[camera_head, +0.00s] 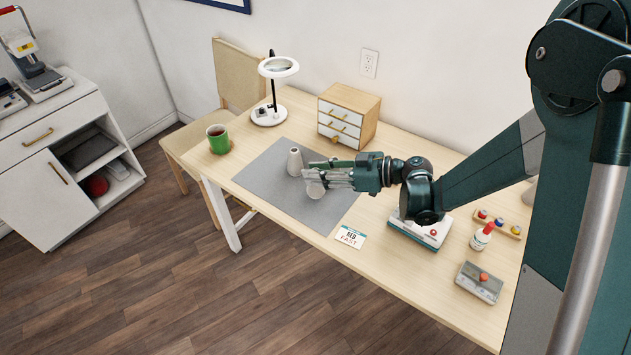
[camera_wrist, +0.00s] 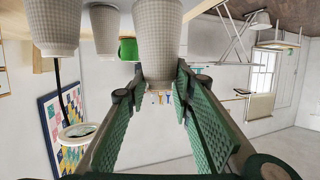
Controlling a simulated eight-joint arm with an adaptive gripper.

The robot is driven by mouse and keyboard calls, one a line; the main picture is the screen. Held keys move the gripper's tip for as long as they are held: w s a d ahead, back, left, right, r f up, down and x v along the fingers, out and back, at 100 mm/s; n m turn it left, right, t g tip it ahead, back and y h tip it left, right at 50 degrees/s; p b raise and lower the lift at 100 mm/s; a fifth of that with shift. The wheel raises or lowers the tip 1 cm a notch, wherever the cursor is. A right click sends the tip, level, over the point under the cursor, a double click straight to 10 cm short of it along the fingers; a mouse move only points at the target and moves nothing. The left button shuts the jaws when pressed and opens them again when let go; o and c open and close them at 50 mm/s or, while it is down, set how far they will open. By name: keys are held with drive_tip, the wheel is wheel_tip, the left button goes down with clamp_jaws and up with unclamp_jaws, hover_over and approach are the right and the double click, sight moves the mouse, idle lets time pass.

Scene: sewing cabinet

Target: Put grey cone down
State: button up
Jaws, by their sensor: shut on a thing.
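My gripper (camera_head: 322,174) is shut on a pale grey cone (camera_head: 315,189) above the grey mat (camera_head: 268,176). In the wrist view, which is upside down, this cone (camera_wrist: 158,45) sits between the tips of my green-padded fingers (camera_wrist: 162,80). It looks upright, but I cannot tell whether its base touches the mat. Another pale cone (camera_head: 294,162) stands upright on the mat just left of my gripper. The wrist view shows two further cones, one near (camera_wrist: 52,28) and one farther off (camera_wrist: 104,28). My gripper hides part of the mat.
A green mug (camera_head: 218,140) stands at the table's left end. A magnifier lamp (camera_head: 270,112) and small drawer cabinet (camera_head: 347,115) stand at the back. A card (camera_head: 350,236) lies in front. A white device (camera_head: 420,230), red-capped bottle (camera_head: 481,236) and grey box (camera_head: 479,282) stand right. The mat's front left is clear.

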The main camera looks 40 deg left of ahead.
drive_tip(key=shift+f+b, duration=0.5)
drive_tip(key=shift+f, duration=1.35)
drive_tip(key=o, duration=1.2)
drive_tip(key=shift+c, duration=0.2)
drive_tip(key=p+v, duration=0.2)
drive_tip(key=v, duration=1)
